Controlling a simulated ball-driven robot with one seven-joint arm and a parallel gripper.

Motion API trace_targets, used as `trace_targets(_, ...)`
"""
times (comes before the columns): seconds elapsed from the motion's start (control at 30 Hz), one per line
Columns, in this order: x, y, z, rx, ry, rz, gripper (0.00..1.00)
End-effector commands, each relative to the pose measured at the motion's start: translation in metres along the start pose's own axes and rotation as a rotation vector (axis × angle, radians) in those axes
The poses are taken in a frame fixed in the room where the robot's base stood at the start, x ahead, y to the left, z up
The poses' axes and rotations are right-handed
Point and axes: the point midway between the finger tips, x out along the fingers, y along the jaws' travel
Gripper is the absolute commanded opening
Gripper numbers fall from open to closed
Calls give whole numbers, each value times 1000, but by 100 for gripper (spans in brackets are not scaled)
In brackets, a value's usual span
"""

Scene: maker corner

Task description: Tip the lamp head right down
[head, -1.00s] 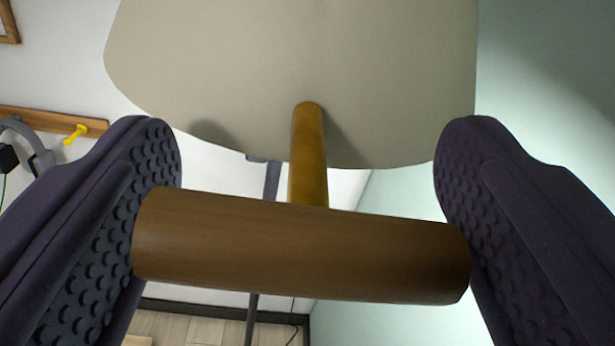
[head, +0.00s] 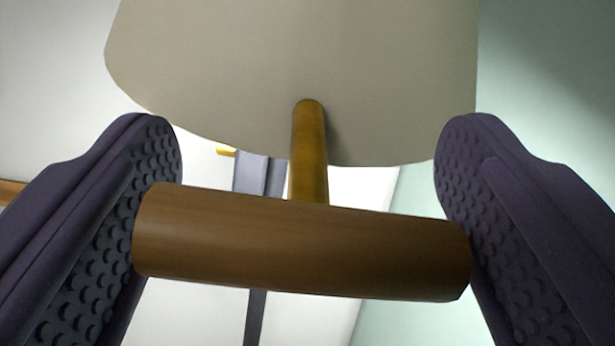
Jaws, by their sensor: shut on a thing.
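The lamp head (head: 290,70) is a large cream shade filling the top middle of the head view. A short brass-coloured rod (head: 308,150) comes out of it toward me and joins a brown wooden crossbar handle (head: 300,245). My gripper (head: 302,235) is shut on this handle, one dark studded finger pressed against each end. The shade is beyond the handle and apart from my fingers. The lamp's pivot is not clearly seen.
A dark grey post (head: 256,310) shows behind the handle and continues above it under the shade. A pale wall lies at left, a greenish wall (head: 540,110) at right. A wooden strip (head: 12,192) shows at the left edge.

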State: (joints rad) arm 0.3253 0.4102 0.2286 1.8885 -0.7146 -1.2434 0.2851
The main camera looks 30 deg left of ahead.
Motion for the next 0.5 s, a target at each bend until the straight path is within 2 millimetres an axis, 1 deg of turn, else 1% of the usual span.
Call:
trace_targets(0.03,-1,-3,16,-3,17,2,28)
trace_targets(0.13,3,-6,26,-3,48,8,28)
trace_targets(0.27,7,-7,30,-2,71,13,29)
trace_targets(0.5,9,-7,30,1,73,15,28)
